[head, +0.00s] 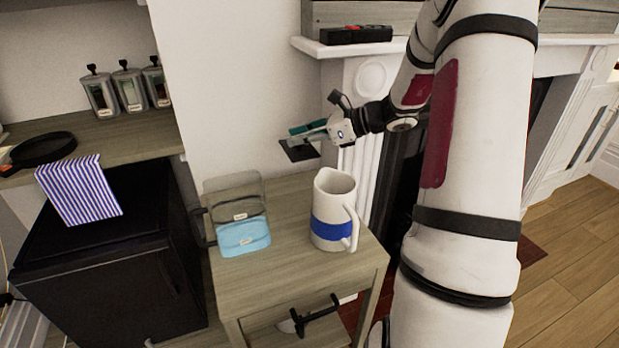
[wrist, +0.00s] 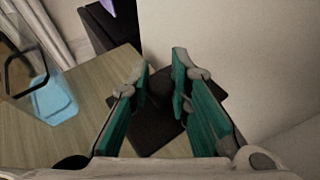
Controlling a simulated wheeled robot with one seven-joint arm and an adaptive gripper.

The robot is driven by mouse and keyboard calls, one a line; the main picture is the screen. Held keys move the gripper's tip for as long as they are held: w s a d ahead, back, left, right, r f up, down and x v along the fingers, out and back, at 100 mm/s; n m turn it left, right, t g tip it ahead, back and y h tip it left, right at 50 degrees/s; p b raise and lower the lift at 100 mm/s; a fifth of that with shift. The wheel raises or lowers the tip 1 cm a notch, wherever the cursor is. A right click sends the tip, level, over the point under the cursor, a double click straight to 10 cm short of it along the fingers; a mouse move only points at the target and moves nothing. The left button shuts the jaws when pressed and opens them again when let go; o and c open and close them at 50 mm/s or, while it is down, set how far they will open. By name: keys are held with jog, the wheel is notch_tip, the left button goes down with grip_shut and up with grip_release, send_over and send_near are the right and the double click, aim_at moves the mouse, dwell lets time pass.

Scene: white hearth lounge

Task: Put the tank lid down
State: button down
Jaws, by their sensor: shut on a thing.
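The tank lid (head: 297,150) is a thin dark plate, held in the air above the back of the small wooden table (head: 290,272). My gripper (head: 304,133) has its green-padded fingers shut on it. In the wrist view the dark lid (wrist: 152,134) shows below and between the fingers (wrist: 163,78); the exact grip point is partly hidden. A clear tank (head: 238,205) with light blue in its lower part stands open on the table's left side. In the wrist view the tank (wrist: 50,98) is at the left edge, apart from the lid.
A white jug (head: 333,210) with a blue band stands on the table's right side. The tabletop front is bare. A black cabinet (head: 110,260) with a striped cloth (head: 78,190) is at left. A wall is behind, and a white fireplace mantel (head: 350,48) is at right.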

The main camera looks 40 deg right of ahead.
jog(key=d, duration=0.1)
jog(key=d+f, duration=0.1)
jog(key=shift+s+d+f+b, duration=0.1)
jog(key=shift+s+d+b, duration=0.2)
jog(key=shift+s, duration=0.1)
notch_tip(320, 180, down, 6)
jog(key=shift+r+b, duration=0.1)
jog(key=shift+b, duration=0.7)
jog(key=shift+f+b, duration=0.7)
jog(key=shift+f, duration=1.8)
jog(key=shift+f, duration=0.1)
jog(key=c, duration=1.5)
grip_release()
